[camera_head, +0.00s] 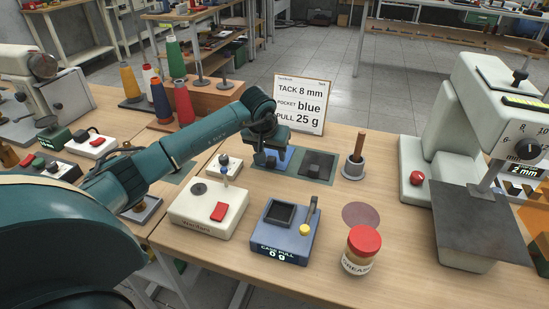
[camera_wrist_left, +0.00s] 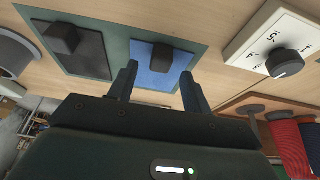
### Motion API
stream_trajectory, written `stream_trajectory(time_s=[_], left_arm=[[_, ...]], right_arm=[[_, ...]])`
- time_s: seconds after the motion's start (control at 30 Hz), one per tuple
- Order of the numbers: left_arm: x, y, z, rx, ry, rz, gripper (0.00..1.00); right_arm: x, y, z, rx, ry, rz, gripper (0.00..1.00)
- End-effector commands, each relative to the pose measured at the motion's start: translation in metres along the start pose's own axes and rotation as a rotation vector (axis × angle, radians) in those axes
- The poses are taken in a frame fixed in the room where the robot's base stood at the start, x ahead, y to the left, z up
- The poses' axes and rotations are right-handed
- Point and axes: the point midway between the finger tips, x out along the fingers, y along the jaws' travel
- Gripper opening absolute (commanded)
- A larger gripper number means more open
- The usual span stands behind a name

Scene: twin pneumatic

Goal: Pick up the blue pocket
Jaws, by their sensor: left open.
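The blue pocket (camera_wrist_left: 150,78) is a flat blue square with a dark raised block on top, lying on a green mat (camera_wrist_left: 115,28). In the head view, the blue pocket (camera_head: 287,152) is partly hidden by my left gripper (camera_head: 269,160). In the left wrist view, my left gripper (camera_wrist_left: 159,69) is open and empty, with its two fingers apart and pointing toward the blue pocket. I cannot tell the exact height above it. A dark grey pocket (camera_head: 317,166) with a similar block lies to the right on the same mat. My right gripper is not in view.
A card (camera_head: 302,98) reading "POCKET blue" stands behind the mat. A white dial box (camera_wrist_left: 278,40), white box with red button (camera_head: 208,212), blue scale (camera_head: 284,235), red-lidded jar (camera_head: 361,250), wooden-handled tool in a cup (camera_head: 355,160) and large machine (camera_head: 450,150) surround it.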

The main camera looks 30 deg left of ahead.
Motion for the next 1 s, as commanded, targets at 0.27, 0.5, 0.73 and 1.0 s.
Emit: stream_trajectory(time_s=[0.27, 0.5, 0.73, 1.0], left_arm=[[0.018, 0.001, 0.000, 0.001, 0.002, 0.002, 0.49], [0.017, 0.001, 0.000, 0.001, 0.001, 0.001, 0.40], [0.017, 0.001, 0.000, 0.001, 0.001, 0.001, 0.21], [0.017, 0.001, -0.001, 0.001, 0.002, 0.001, 0.01]], right_arm=[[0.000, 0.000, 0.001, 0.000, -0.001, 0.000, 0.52], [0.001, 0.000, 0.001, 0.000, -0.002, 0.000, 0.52], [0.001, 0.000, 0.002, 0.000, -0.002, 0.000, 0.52], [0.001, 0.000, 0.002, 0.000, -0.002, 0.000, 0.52]])
